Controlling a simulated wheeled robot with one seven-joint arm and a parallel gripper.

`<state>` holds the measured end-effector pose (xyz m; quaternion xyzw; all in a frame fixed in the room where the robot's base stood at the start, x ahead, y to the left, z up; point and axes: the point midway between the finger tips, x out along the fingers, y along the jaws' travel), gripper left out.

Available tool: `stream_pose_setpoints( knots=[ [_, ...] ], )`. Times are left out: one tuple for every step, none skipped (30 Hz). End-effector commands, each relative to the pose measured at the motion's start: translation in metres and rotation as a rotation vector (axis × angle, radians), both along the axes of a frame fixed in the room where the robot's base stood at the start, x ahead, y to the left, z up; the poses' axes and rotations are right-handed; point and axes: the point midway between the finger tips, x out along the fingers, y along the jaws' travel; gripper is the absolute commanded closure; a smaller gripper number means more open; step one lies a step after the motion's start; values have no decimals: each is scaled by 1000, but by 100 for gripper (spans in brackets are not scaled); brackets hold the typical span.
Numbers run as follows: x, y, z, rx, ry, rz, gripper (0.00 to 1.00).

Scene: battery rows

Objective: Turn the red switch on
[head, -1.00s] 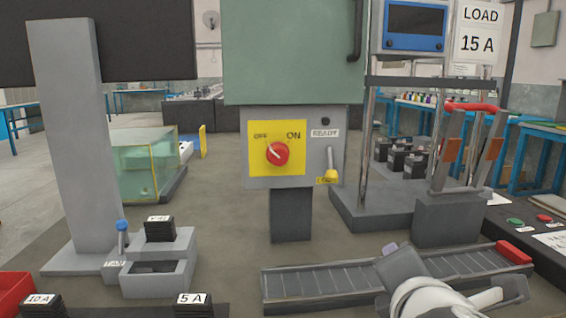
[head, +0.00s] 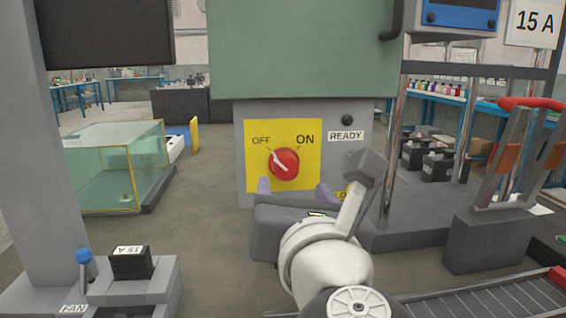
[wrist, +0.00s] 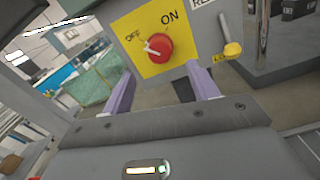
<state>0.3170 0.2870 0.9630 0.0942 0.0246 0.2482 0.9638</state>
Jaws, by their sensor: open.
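The red switch (head: 284,163) is a round knob on a yellow plate (head: 310,130) marked OFF at upper left and ON at upper right. Its white pointer line points up-left, toward OFF. The knob also shows in the wrist view (wrist: 158,48), with the pointer toward OFF. My gripper (head: 296,188) is open and empty, just below and in front of the knob, its two purple fingers spread to either side. In the wrist view the fingers (wrist: 163,88) point toward the panel, apart from the knob.
A READY label (head: 346,136) sits beside a dark lamp (head: 348,120). A glass tank (head: 105,165) stands left. A conveyor (head: 490,298) lies at lower right.

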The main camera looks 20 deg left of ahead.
Motion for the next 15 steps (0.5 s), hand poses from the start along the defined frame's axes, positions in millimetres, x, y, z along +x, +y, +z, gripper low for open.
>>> stream_pose_setpoints(
  knots=[
    [3, 2, 0, -1, 0, 1, 41],
    [5, 4, 0, -1, 0, 2, 41],
    [10, 7, 0, -1, 0, 1, 41],
    [14, 9, 0, -2, 0, 0, 41],
    [18, 11, 0, -3, 1, 0, 41],
    [24, 15, -1, -4, 0, 0, 41],
    [28, 17, -1, -2, 2, 2, 41],
    [33, 19, 0, -1, 3, 1, 41],
    [39, 23, -1, -3, 1, 0, 41],
    [43, 25, -1, -3, 2, 1, 41],
    [47, 27, -1, -2, 1, 0, 41],
    [51, 29, 0, -1, 2, 0, 41],
    [54, 31, -1, -2, 1, 1, 41],
    [57, 33, -1, -1, 3, 1, 41],
    [60, 34, -1, -1, 2, 0, 41]
  ],
)
